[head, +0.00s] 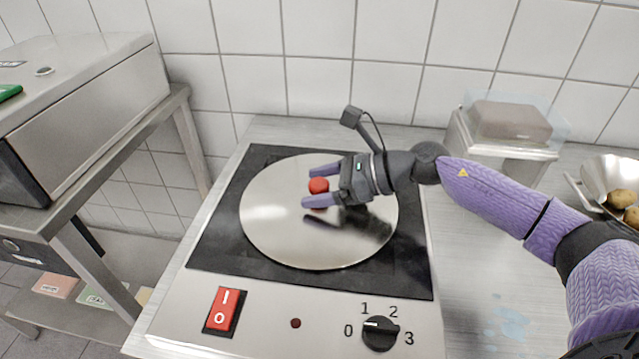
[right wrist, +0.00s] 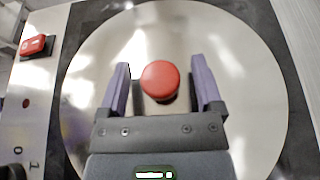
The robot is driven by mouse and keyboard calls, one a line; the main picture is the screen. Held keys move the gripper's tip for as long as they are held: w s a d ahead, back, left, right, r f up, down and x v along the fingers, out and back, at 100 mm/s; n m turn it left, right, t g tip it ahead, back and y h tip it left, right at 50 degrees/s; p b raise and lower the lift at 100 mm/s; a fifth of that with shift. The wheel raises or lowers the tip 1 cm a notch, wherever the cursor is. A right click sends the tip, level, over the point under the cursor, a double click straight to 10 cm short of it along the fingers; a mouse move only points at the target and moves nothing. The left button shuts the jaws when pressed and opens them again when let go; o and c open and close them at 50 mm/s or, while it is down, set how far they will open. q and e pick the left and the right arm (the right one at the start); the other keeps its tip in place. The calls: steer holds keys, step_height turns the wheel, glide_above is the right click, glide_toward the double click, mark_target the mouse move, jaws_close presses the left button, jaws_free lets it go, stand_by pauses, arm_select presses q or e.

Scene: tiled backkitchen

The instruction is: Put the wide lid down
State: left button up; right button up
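The wide lid (head: 285,240) is a round, shiny metal disc with a red knob (head: 318,186) at its middle. It lies flat over the black cooktop plate (head: 215,252). My right gripper (head: 312,186) is over the lid, with its purple fingers on either side of the red knob. In the right wrist view the lid (right wrist: 240,60) fills most of the picture. The red knob (right wrist: 160,80) there sits between the open fingers, with a gap on each side. My left gripper is not in view.
The cooker front has a red switch (head: 223,310) and a black dial (head: 380,332). At right are a clear box (head: 512,118) on a small stand and a metal bowl (head: 600,178) with potatoes. A steel appliance (head: 95,115) stands on a table at left.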

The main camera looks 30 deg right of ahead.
mark_target(324, 184)
steer(key=shift+r, duration=0.15)
steer(key=shift+s+d+r, duration=0.1)
steer(key=shift+d, duration=0.1)
steer(key=p+v, duration=0.1)
steer(key=v, duration=0.5)
steer(key=p+v, duration=0.3)
steer(key=v, duration=0.1)
steer(key=shift+r, duration=0.25)
steer(key=shift+s+d+r, duration=0.15)
steer(key=shift+s+d, duration=0.25)
steer(key=shift+d, duration=0.05)
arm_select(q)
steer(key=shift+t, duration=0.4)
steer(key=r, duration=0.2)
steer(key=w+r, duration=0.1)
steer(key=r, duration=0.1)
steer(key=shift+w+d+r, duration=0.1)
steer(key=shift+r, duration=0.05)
arm_select(e)
steer(key=shift+d, duration=0.1)
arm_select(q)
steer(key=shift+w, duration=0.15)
